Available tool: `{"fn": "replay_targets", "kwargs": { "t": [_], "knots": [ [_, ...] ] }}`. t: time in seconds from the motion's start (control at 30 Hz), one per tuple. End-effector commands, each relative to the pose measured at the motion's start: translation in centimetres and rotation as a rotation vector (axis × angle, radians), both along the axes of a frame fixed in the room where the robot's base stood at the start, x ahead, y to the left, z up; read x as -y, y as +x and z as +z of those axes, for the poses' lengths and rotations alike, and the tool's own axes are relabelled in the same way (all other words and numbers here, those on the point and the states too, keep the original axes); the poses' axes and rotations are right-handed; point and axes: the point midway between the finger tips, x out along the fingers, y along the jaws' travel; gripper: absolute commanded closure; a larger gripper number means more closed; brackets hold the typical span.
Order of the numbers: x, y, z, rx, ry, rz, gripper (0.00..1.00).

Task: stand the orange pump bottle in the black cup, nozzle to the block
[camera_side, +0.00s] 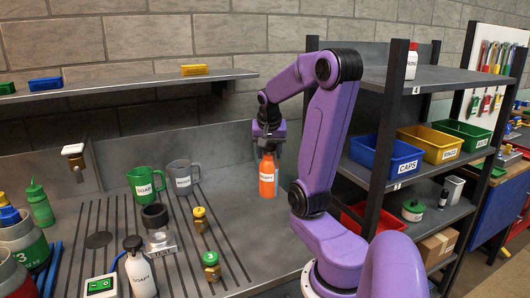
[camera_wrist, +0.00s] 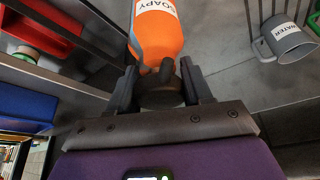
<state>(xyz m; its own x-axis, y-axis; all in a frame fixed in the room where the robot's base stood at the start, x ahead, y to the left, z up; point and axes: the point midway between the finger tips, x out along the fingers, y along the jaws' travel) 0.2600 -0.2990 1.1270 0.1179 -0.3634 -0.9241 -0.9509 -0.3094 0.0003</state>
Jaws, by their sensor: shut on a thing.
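The orange pump bottle (camera_side: 267,178) with a white label hangs upright below my gripper (camera_side: 268,146). In the wrist view the bottle (camera_wrist: 158,38) has its dark pump top between the two fingers of my gripper (camera_wrist: 160,84), which is shut on it. Which way the nozzle points is hard to tell. The black cup (camera_side: 154,217) stands on a small grey metal stand to the left of the bottle, its opening facing up. Several blocks lie on the upper shelf: yellow (camera_side: 194,70), blue (camera_side: 45,84) and green (camera_side: 7,88); I cannot tell which one is meant.
A green mug (camera_side: 145,185) and a grey mug (camera_side: 183,177) stand behind the cup. A rack with a blue bin (camera_side: 385,160) is at right. The counter just left of the held bottle looks clear.

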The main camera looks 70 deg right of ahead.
Motion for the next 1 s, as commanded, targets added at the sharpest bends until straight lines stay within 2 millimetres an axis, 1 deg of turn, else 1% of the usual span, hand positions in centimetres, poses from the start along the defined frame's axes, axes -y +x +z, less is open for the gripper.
{"fn": "replay_targets", "kwargs": {
  "t": [0.07, 0.33, 0.47, 0.53, 0.67, 0.77, 0.87, 0.97, 1.0],
  "knots": [
    [-0.4, -0.3, 0.4, 0.005, -0.005, 0.0, 1.0],
    [-1.1, -0.9, 0.7, 0.002, -0.003, -0.001, 1.0],
    [-1.0, -0.5, 0.9, 0.002, -0.002, 0.009, 1.0],
    [-0.9, 0.2, 1.0, 0.003, -0.002, 0.025, 1.0],
    [-0.7, 2.4, 1.4, 0.001, -0.002, 0.069, 1.0],
    [-0.6, 4.7, 1.8, 0.001, -0.001, 0.115, 1.0],
    [-0.6, 7.4, 2.2, 0.001, -0.001, 0.169, 1.0],
    [-0.8, 10.6, 2.3, 0.0, -0.001, 0.232, 1.0],
    [-0.9, 12.0, 2.4, 0.0, -0.001, 0.258, 1.0]
  ]
}}
